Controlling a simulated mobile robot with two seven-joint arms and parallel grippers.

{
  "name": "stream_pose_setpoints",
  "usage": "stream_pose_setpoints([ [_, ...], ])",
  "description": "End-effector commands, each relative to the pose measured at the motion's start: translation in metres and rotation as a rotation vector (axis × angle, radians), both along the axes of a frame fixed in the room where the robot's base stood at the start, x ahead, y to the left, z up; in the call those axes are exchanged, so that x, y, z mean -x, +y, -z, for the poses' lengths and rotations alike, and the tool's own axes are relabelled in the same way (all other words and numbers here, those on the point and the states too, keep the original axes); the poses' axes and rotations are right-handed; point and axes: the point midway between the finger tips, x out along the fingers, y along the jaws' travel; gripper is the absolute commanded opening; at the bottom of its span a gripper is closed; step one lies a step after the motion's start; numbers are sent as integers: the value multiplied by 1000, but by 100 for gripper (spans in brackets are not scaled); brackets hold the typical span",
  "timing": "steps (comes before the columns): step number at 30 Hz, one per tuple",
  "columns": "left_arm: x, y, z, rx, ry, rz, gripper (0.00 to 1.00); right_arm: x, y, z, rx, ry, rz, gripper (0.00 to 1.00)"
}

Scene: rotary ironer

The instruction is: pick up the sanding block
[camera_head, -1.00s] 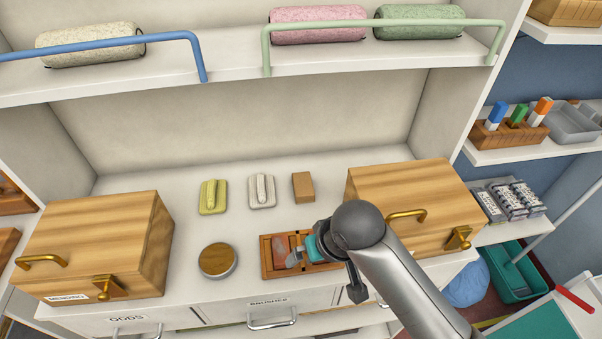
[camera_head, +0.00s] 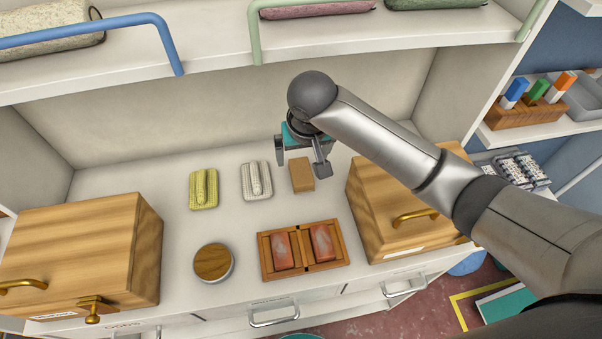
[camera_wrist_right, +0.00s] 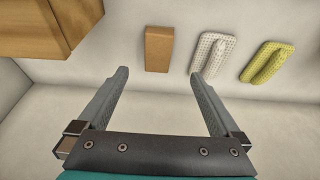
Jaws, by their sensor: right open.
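The sanding block looks to be the plain tan block (camera_head: 302,175), lying on the white shelf at the right end of a row of small items. In the right wrist view the tan block (camera_wrist_right: 159,48) sits just beyond the fingertips, roughly centred between their lines. My right gripper (camera_head: 301,162) is open and empty, close behind and above the block in the head view. Its two fingers also show in the wrist view (camera_wrist_right: 160,74), spread wider than the block. They do not appear to touch it. My left gripper is out of view.
A white ribbed pad (camera_head: 256,181) and a yellow one (camera_head: 203,189) lie left of the block. A wooden tray (camera_head: 303,250) with two reddish bars and a round wooden-topped item (camera_head: 213,262) are in front. Wooden boxes stand left (camera_head: 80,250) and right (camera_head: 400,205).

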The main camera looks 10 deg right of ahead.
Motion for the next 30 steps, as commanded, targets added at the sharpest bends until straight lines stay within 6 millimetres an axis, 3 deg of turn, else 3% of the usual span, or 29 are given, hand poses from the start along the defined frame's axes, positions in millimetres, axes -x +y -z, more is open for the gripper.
stream_pose_setpoints([
  [3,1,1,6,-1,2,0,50,-7,0,24,2,1,2,100],
  [13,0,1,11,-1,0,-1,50,-15,-1,47,0,-2,-1,100],
  [21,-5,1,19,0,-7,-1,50,-27,-4,82,-1,-1,0,100],
  [30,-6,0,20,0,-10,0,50,-30,-4,90,0,-3,-2,100],
])
